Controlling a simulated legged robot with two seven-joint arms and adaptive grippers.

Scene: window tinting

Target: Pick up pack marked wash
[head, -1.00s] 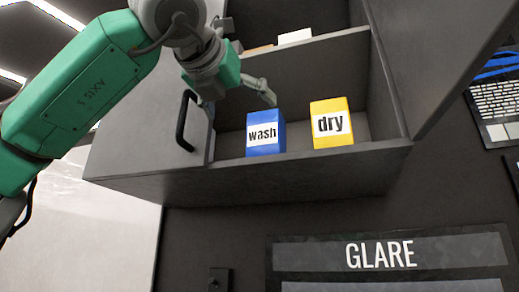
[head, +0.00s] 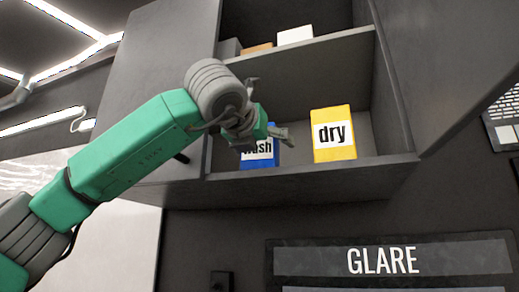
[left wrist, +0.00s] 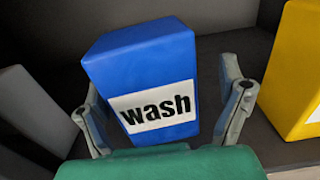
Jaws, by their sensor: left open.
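The blue pack marked "wash" (head: 260,157) stands on the lower shelf of an open cabinet, partly hidden in the head view by my left gripper (head: 272,137). In the left wrist view, the wash pack (left wrist: 140,65) stands between the two spread fingers of my left gripper (left wrist: 165,115). One finger is on each side of it, and the right one shows a gap to the pack. Whether the left finger touches it, I cannot tell. The gripper is open. My right gripper is in neither view.
A yellow pack marked "dry" (head: 333,134) stands to the right on the same shelf, close to my right-hand finger in the wrist view. The cabinet (head: 300,182) has side walls and an upper shelf with small boxes (head: 295,36). A "GLARE" panel (head: 385,262) is below.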

